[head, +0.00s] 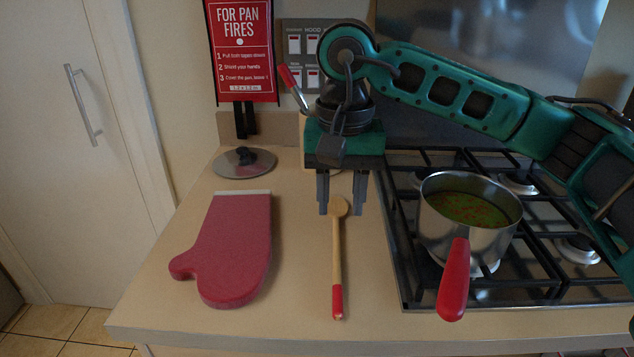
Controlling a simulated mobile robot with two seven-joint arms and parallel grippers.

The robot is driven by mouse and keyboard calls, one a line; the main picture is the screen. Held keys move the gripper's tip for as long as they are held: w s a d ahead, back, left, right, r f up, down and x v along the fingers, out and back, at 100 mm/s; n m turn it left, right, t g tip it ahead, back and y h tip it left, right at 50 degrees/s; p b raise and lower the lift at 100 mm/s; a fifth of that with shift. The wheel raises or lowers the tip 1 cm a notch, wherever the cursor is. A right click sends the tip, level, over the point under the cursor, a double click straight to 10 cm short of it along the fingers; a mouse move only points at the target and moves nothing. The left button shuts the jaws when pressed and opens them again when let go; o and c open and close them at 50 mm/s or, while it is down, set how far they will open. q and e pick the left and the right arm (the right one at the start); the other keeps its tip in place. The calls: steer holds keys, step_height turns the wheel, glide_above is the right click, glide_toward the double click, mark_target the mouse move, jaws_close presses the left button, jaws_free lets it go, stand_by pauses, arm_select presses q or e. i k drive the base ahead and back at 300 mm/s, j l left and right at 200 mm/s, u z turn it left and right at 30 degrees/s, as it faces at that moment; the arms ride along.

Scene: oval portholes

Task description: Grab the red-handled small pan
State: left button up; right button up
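A steel pot with a red handle (455,282) stands on the gas hob at the right, with green contents dotted red; its handle points toward me. A second red handle on a metal shaft (289,78) sticks up behind my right gripper; what it belongs to is hidden by the gripper and arm. My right gripper (340,207) points down over the counter, left of the hob. My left gripper is out of view.
A wooden spoon (337,255) with a red tip shows just below my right gripper. A red oven mitt (232,250) and a round lid (244,162) lie to the left. The black hob grate (408,262) fills the right. Bare counter (170,315) shows at front left.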

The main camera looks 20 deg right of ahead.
mark_target(466, 219)
steer(key=k+j, duration=0.65)
steer(key=k, duration=0.25)
